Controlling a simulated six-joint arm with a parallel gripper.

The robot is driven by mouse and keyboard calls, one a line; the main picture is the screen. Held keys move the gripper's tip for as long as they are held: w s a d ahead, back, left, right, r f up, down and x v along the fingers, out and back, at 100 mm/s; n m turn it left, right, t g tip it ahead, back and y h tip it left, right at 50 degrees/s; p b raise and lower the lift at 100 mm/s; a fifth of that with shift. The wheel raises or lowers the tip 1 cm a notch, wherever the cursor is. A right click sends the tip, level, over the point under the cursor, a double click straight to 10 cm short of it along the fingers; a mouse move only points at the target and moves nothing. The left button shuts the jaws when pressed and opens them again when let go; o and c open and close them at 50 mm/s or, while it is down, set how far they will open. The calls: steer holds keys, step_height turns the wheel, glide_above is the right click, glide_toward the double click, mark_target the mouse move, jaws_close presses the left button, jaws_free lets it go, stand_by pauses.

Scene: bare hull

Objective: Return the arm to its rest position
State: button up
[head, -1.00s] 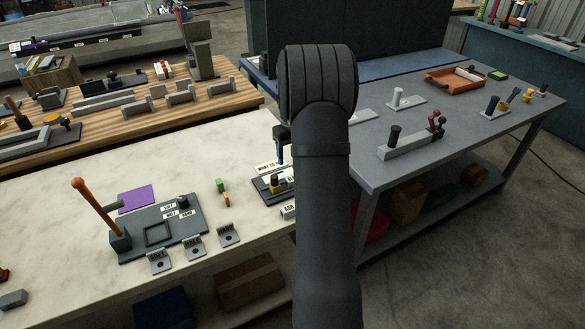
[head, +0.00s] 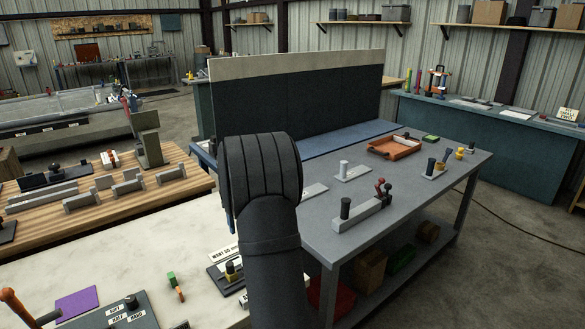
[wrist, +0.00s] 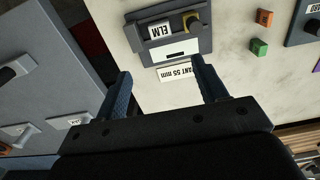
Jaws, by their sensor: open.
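In the wrist view my gripper (wrist: 162,88) has its two blue fingers spread wide, with nothing held between them. Beyond the fingertips a dark grey fixture marked "ELM" (wrist: 168,32) lies on the pale bench, and a white label reading in part "ANT 55 mm" (wrist: 176,73) is beside it. In the head view my dark arm rises through the lower middle and hides most of the gripper. The same fixture (head: 228,279) shows partly to the left of my arm.
The pale bench (head: 150,240) is at lower left, with a purple square (head: 78,302) and a green block (head: 171,278). A grey table (head: 310,235) to the right holds an orange tray (head: 392,149) and several fixtures. A wooden bench (head: 100,207) stands at left. A dark panel (head: 300,105) stands behind.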

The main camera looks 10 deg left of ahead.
steer(key=f, duration=1.6)
steer(key=shift+s+d, duration=0.1)
steer(key=shift+s, duration=0.15)
steer(key=shift+r, duration=0.3)
step_height(320, 180, up, 17)
step_height(320, 180, down, 17)
steer(key=shift+f, duration=0.15)
steer(key=r, duration=0.6)
steer(key=shift+w+r, duration=0.15)
steer(key=shift+w, duration=0.1)
steer(key=s+d+r, duration=0.2)
steer(key=s+d, duration=0.2)
steer(key=s, duration=0.5)
steer(key=s+d+r, duration=0.1)
steer(key=s+d, duration=0.2)
steer(key=s, duration=0.6)
steer(key=a+f, duration=0.2)
steer(key=a, duration=0.1)
steer(key=a+f, duration=0.1)
steer(key=a, duration=0.1)
steer(key=shift+s, duration=0.2)
